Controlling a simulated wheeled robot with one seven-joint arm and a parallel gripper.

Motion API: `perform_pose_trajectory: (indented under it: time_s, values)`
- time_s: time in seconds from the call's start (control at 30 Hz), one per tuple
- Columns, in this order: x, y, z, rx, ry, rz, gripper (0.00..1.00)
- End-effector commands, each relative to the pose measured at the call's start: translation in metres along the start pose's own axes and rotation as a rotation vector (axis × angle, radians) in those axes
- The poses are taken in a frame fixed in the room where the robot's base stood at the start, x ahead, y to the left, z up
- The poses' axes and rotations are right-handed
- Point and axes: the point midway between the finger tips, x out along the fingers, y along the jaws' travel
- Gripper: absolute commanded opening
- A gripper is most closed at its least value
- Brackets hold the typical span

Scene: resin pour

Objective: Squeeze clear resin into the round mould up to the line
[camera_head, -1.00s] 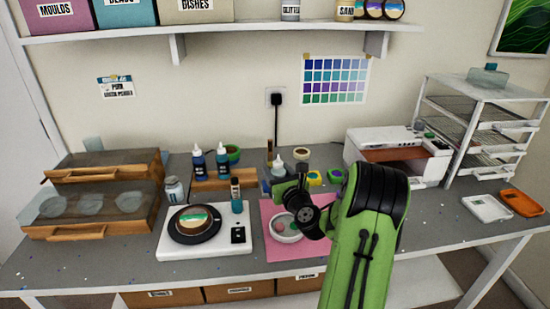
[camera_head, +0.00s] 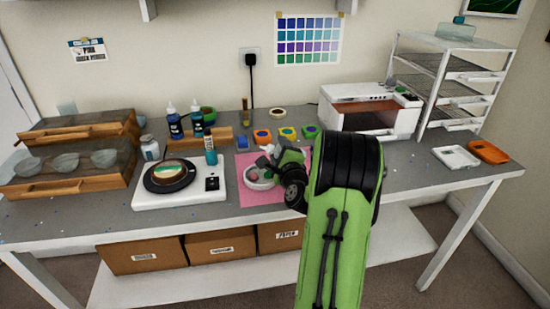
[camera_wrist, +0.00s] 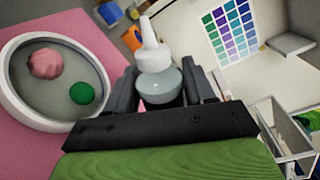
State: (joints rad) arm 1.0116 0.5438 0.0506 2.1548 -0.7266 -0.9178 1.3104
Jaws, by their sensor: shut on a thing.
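My gripper (camera_head: 272,158) is shut on a squeeze bottle of clear resin with a white cap and nozzle (camera_wrist: 152,50). In the wrist view the bottle sits between both fingers, its nozzle pointing away from my wrist. In the head view only a small white part of it (camera_head: 266,150) shows; my gripper hides the rest. The round white mould (camera_head: 249,184) is on the pink mat (camera_head: 245,200), close beside and below my gripper. It also shows at the left of the wrist view (camera_wrist: 58,92), with a pink piece and a green piece inside. The fill line and any resin level cannot be made out.
A white scale (camera_head: 140,196) with a dark round plate and coaster stands left of the mat. Dark bottles (camera_head: 175,126) stand on a wooden stand behind. Small coloured pots (camera_head: 287,133) are behind the mat. A white oven-like box (camera_head: 400,120) and rack are at right.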

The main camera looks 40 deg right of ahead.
Motion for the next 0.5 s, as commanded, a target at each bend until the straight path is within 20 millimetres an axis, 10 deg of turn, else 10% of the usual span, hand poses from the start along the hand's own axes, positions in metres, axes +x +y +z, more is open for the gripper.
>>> perform_pose_trajectory:
  time_s: [0.5]
  values:
    - [0.001,0.01,-0.005,-0.696,0.04,-0.006,0.4]
